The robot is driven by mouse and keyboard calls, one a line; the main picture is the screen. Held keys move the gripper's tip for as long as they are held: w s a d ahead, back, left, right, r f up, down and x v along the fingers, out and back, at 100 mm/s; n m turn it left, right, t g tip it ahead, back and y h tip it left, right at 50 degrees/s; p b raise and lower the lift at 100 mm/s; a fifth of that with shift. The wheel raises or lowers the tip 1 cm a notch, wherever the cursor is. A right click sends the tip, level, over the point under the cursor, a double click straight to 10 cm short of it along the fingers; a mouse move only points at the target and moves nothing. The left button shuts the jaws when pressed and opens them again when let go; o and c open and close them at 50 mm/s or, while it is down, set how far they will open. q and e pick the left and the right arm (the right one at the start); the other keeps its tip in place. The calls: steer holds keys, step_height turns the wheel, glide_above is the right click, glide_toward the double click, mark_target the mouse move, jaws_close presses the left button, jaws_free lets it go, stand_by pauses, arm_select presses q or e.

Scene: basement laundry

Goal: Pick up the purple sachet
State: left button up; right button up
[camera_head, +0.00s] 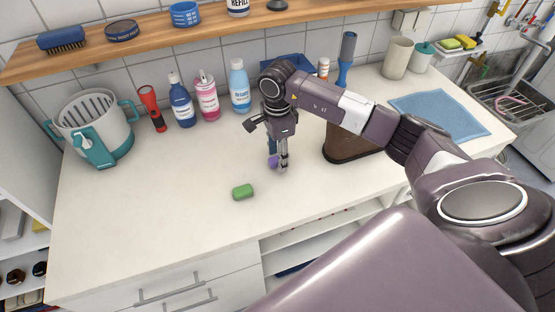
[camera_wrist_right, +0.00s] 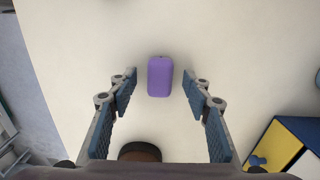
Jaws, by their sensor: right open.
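The purple sachet (camera_wrist_right: 160,76) lies on the pale countertop. In the right wrist view it is whole and upright in the picture, between the two spread fingers near their tips, with clear space on both sides. In the head view only a small part of the sachet (camera_head: 272,161) shows, partly hidden by the fingers. My right gripper (camera_head: 281,164) points down at the sachet; its open fingers also show in the right wrist view (camera_wrist_right: 161,88). Nothing is held in it. My left gripper is in neither view.
A green block (camera_head: 243,192) lies just front-left of the gripper. A brown container (camera_head: 350,146) stands to the right under my arm. Bottles, including a pink one (camera_head: 207,97), and a red flashlight (camera_head: 152,108) line the back. The counter's left front is clear.

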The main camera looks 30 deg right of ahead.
steer(key=c, duration=0.9)
steer(key=shift+r, duration=0.15)
steer(key=shift+c, duration=0.2)
step_height(320, 180, up, 20)
steer(key=b, duration=0.2)
steer(key=shift+b, duration=0.3)
